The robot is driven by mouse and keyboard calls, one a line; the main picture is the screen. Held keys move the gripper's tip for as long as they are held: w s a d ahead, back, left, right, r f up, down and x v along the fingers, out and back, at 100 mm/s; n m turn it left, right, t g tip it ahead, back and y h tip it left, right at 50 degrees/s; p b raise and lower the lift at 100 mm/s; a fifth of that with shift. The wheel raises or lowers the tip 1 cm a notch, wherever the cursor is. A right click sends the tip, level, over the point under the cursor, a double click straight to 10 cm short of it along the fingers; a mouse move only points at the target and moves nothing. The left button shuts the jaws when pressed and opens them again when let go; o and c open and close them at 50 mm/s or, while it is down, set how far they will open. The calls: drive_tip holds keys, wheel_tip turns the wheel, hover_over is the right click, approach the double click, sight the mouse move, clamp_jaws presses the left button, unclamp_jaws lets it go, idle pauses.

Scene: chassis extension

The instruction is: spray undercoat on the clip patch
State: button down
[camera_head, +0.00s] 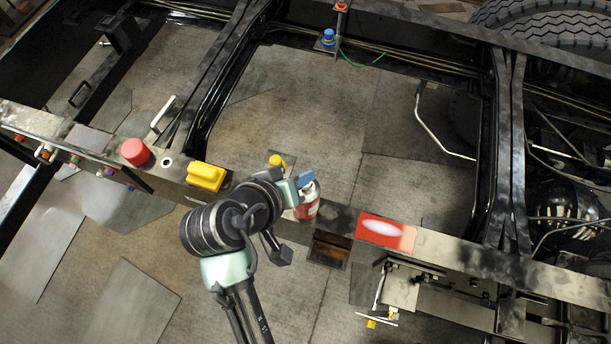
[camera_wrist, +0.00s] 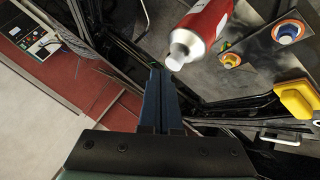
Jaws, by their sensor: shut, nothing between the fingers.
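A red spray can with a white top (camera_head: 308,207) stands at the chassis rail, just right of my wrist in the head view. In the wrist view the can (camera_wrist: 207,28) is just beyond and right of my fingertips. My gripper (camera_head: 305,181) is near the can's top in the head view, and partly hides it. In the wrist view its blue fingers (camera_wrist: 160,85) are together and hold nothing. A bright red patch with a whitish oval (camera_head: 380,231) lies on the rail, right of the can; I take it for the clip patch. A pale orange strip borders its right end.
The dark rail (camera_head: 460,252) runs across the picture. A yellow block (camera_head: 206,176) and a red round knob (camera_head: 135,152) are on it to the left. A rectangular opening (camera_head: 330,250) and a bracket (camera_head: 402,288) are below the rail. Tyres are at upper right.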

wheel_tip(320, 180, up, 6)
drive_tip(key=p, duration=0.6)
idle(0.8)
drive_tip(key=w+a+r+t+y+b, duration=0.1)
drive_tip(key=w+r+t+b, duration=0.25)
drive_tip(key=r, duration=0.35)
drive_tip(key=w+r+m+t+y+b, duration=0.1)
drive_tip(key=w+r+t+b, duration=0.2)
drive_tip(key=r, duration=0.4)
drive_tip(key=w+a+r+t+y+b, duration=0.1)
drive_tip(key=w+r+t+b, duration=0.15)
drive_tip(key=w+r, duration=0.4)
drive_tip(key=s+d+r+t+y+b, duration=0.1)
drive_tip(key=s+r+t, duration=0.4)
drive_tip(key=r, duration=0.7)
drive_tip(key=s+d+r+t+y+b, duration=0.1)
drive_tip(key=s+r+t+b, duration=0.2)
drive_tip(key=r, duration=0.9)
drive_tip(key=s+t, duration=0.3)
drive_tip(key=s, duration=0.2)
drive_tip(key=shift+s+d+m, duration=0.3)
drive_tip(key=shift+m, duration=0.1)
